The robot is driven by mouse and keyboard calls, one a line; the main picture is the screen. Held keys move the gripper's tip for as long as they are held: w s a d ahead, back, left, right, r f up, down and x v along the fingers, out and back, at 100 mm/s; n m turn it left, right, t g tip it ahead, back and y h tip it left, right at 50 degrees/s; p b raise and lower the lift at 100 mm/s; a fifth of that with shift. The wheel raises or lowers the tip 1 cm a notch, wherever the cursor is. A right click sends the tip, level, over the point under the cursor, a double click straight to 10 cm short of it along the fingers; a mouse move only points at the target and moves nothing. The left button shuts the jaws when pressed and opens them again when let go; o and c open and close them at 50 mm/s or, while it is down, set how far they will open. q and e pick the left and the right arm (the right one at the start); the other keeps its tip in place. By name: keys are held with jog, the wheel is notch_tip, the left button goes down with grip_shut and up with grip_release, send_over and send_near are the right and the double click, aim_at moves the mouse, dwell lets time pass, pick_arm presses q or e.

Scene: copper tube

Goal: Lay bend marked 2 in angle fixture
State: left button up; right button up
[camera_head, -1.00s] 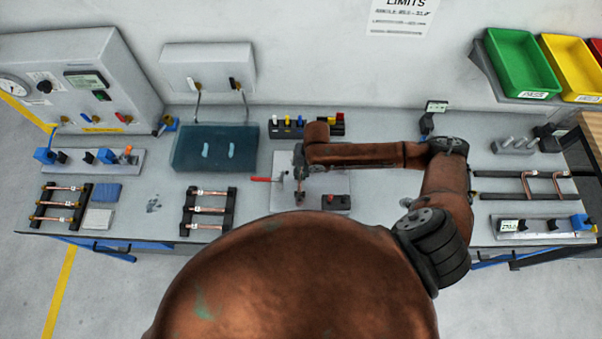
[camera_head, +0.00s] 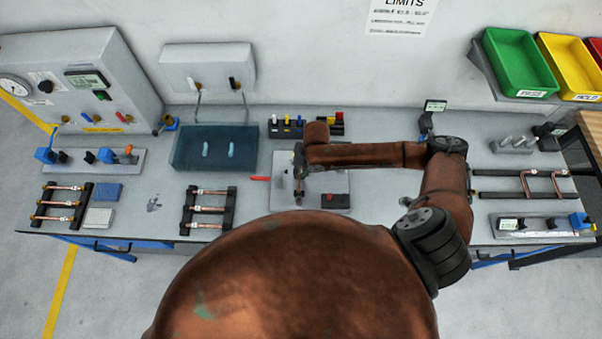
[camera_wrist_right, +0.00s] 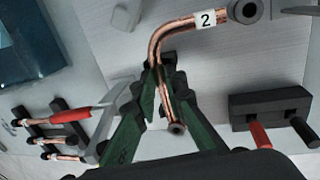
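The copper bend marked 2 (camera_wrist_right: 207,20) shows in the right wrist view, its white label on the upper leg and its other leg running down between the fingers. My right gripper (camera_wrist_right: 163,82) has its green fingers closed around the bend near the corner. In the head view my right gripper (camera_head: 299,170) is over the pale bending plate (camera_head: 338,181) at mid-bench; the bend is too small to make out there. A base with a small display and a blue block (camera_head: 545,226), at the right front, may be the angle fixture; I cannot be sure. My left gripper is not in view.
A rack (camera_head: 482,196) with bent copper tubes stands behind the display base. Straight tubes lie in a black rack (camera_head: 228,210) left of the plate. A red handle (camera_wrist_right: 70,115) and a black block with red and black levers (camera_wrist_right: 270,110) are near the gripper.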

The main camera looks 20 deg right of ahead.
jog(key=o, duration=0.3)
jog(key=shift+s+f, duration=0.5)
jog(key=shift+f, duration=0.2)
jog(key=shift+o, duration=0.3)
jog(key=shift+w, duration=0.25)
jog(key=shift+r, duration=0.15)
notch_tip(320, 180, up, 12)
jog(key=d, duration=0.2)
jog(key=shift+s, duration=0.3)
